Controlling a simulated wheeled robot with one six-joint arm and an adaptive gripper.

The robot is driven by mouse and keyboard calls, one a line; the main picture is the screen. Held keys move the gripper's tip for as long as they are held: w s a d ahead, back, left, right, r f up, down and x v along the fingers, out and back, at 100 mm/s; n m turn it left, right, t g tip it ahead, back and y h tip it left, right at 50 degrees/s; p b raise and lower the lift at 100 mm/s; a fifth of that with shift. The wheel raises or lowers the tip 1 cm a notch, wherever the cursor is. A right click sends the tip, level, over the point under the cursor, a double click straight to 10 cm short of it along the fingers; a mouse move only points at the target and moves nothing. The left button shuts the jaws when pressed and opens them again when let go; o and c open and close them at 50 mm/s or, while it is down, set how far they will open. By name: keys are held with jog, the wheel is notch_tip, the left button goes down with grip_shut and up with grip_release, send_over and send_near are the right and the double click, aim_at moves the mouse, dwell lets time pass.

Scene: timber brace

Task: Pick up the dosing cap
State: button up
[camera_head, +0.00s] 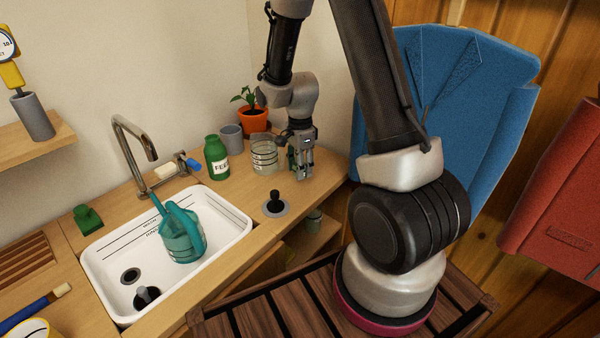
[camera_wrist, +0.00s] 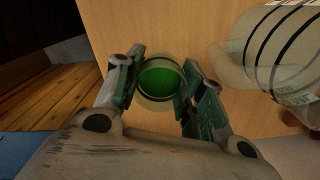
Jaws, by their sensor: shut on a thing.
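The dosing cap (camera_wrist: 160,80) shows in the wrist view as a small round cup, green inside with a pale translucent rim. It sits between the two fingers of my gripper (camera_wrist: 161,72), which are shut on it from both sides. In the head view my gripper (camera_head: 301,172) points down at the right end of the wooden counter, just right of the clear ringed jar. The cap is mostly hidden by the fingers there. I cannot tell whether it touches the counter.
The clear jar (camera_head: 264,155) stands close beside my gripper and also shows in the wrist view (camera_wrist: 285,50). A plant pot (camera_head: 253,121), grey cup (camera_head: 231,138) and green bottle (camera_head: 216,160) stand behind and left. A black-knobbed disc (camera_head: 275,208) lies in front. The sink (camera_head: 236,222) holds a teal watering can (camera_head: 182,238).

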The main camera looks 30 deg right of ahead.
notch_tip(320, 180, up, 16)
jog(key=shift+f, duration=0.2)
dwell(0.8)
